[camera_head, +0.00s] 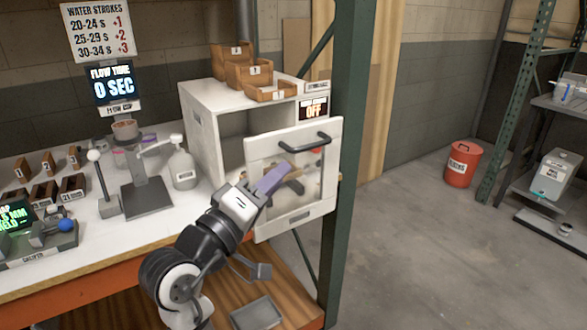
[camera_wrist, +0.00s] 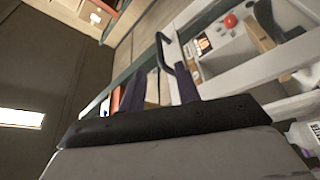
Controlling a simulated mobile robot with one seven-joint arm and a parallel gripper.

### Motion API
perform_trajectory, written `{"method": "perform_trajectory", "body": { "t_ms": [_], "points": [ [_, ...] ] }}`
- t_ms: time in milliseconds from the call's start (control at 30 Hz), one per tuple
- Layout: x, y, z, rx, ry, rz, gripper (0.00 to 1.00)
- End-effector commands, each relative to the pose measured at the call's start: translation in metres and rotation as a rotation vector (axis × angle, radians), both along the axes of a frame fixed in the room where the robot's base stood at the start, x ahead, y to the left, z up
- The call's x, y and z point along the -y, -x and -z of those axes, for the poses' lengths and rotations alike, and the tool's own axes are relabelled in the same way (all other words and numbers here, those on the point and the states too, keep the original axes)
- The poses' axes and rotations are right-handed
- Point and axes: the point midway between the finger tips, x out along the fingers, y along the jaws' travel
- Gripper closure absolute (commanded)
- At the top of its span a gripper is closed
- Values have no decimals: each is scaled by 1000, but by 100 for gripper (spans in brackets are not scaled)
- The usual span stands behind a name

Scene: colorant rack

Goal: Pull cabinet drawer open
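The white cabinet (camera_head: 205,125) stands on the bench with a dark opening in its side. Its white-framed front panel (camera_head: 264,148) has a clear window and stands out from the body; I cannot tell whether it slides or swings. A dark bar handle (camera_head: 303,143) crosses the panel's upper part and shows in the wrist view (camera_wrist: 162,52). My gripper (camera_head: 283,174) is in front of the panel, just below the handle. In the wrist view its two dark purple fingers (camera_wrist: 160,72) are apart with nothing held between them. The handle lies just beyond the fingertips; contact is unclear.
Brown bins (camera_head: 245,72) sit on the cabinet top. A green rack post (camera_head: 350,150) rises close behind the panel's right edge. A spray bottle (camera_head: 182,167) and a lever stand (camera_head: 145,190) stand left of my arm.

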Motion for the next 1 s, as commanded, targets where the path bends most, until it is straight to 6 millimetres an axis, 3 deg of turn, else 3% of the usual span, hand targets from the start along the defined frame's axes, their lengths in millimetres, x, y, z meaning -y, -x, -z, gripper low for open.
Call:
{"method": "perform_trajectory", "body": {
  "t_ms": [233, 567, 667, 767, 867, 967, 1000],
  "points": [
    [-15, 21, 5, 1, 1, -2, 68],
    [-15, 22, 5, 1, 1, -2, 68],
    [-25, 21, 0, 33, 3, -47, 68],
    [-57, 20, -19, 137, 4, -204, 68],
    [-113, 31, -50, 313, -23, -481, 68],
    [-174, 65, -81, 508, -100, -823, 68],
    [-195, 84, -93, 584, -143, -965, 68]
  ]
}}
